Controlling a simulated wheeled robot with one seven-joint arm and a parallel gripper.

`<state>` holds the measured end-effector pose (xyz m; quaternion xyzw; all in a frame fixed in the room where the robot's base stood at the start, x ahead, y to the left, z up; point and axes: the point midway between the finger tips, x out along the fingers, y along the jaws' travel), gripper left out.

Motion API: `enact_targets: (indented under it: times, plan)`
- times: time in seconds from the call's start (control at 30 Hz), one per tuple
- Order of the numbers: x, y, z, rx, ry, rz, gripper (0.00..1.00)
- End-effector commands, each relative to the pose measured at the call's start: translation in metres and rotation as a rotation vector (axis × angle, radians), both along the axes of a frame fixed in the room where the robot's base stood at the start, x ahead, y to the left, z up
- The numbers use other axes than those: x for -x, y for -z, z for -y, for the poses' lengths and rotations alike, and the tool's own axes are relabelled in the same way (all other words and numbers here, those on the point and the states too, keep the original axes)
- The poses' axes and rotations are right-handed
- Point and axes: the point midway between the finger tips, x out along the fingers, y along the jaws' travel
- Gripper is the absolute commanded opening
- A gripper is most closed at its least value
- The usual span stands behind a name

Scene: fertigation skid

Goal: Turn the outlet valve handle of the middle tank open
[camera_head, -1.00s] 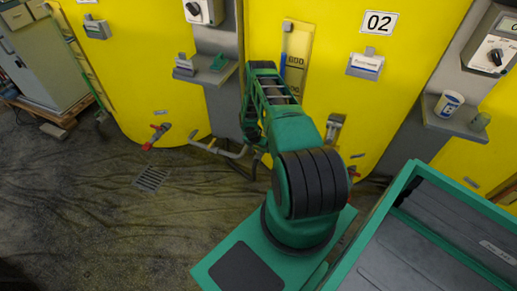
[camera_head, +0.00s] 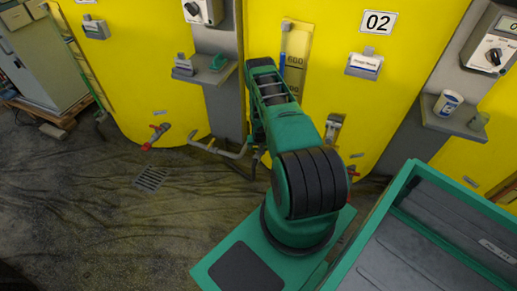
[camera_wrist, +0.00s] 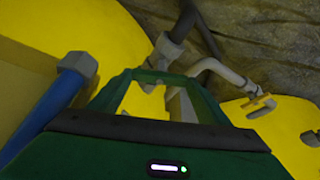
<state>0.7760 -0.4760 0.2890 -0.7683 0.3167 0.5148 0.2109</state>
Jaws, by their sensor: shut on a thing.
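The middle tank (camera_head: 395,95) is yellow and carries the label 02 in the head view. Its wall also shows at the left in the wrist view (camera_wrist: 85,30). My gripper (camera_wrist: 163,78) is in the wrist view, its green fingers drawn together at the tips beside a grey outlet fitting (camera_wrist: 172,48) on a dark pipe. It is shut on the outlet valve handle, which the fingers mostly hide, so its angle cannot be told. In the head view my arm hides the gripper and this handle.
A left yellow tank (camera_head: 140,70) has a red-handled valve (camera_head: 157,135) low down. A grey pipe (camera_head: 222,150) runs near the floor between the tanks. A small shelf (camera_head: 465,120) with a cup (camera_head: 448,103) stands at right.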

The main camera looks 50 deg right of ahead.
Motion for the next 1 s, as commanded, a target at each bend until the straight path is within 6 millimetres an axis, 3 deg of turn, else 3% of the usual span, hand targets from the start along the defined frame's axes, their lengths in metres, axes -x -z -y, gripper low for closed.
enact_targets:
  times: [0.1, 0.13, 0.2, 0.63, 1.0]
  plan:
    - [-0.005, -0.001, -0.002, -0.002, -0.003, 0.007, 0.48]
    - [-0.005, -0.001, -0.002, -0.002, -0.002, 0.008, 0.73]
    - [-0.005, -0.001, -0.002, -0.002, -0.002, 0.008, 0.89]
    - [-0.001, -0.006, -0.002, 0.0, 0.001, 0.002, 0.89]
    - [0.005, -0.05, -0.013, 0.001, 0.003, 0.002, 0.89]
